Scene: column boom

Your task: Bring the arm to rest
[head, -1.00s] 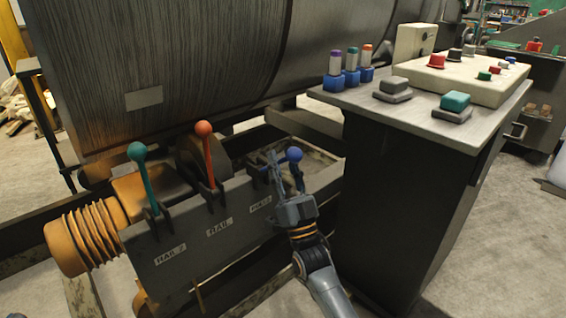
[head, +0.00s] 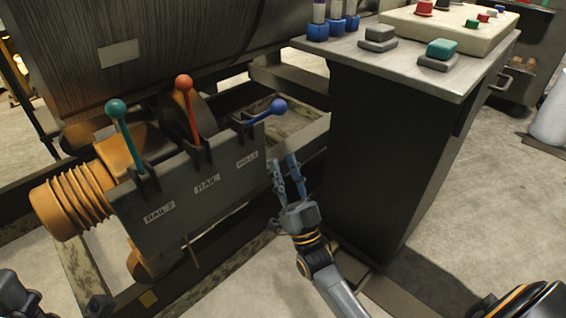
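My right gripper (head: 283,161) is in front of the lever housing, below the blue-knobbed lever. Its two fingers point up and are apart, with nothing between them. The blue lever (head: 278,106) leans far over to the right, and a visible gap separates it from the fingers. The orange lever (head: 184,83) and the teal lever (head: 117,109) stand nearly upright to its left. My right arm comes up from the bottom of the view. A dark part of mine shows at the lower left corner; the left gripper's fingers cannot be made out.
The labelled lever housing (head: 190,200) has an orange ribbed bellows (head: 72,200) at its left end. A dark console (head: 375,165) stands close to the right of my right gripper, its top (head: 400,72) carrying buttons. Open floor (head: 465,215) lies right of the console.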

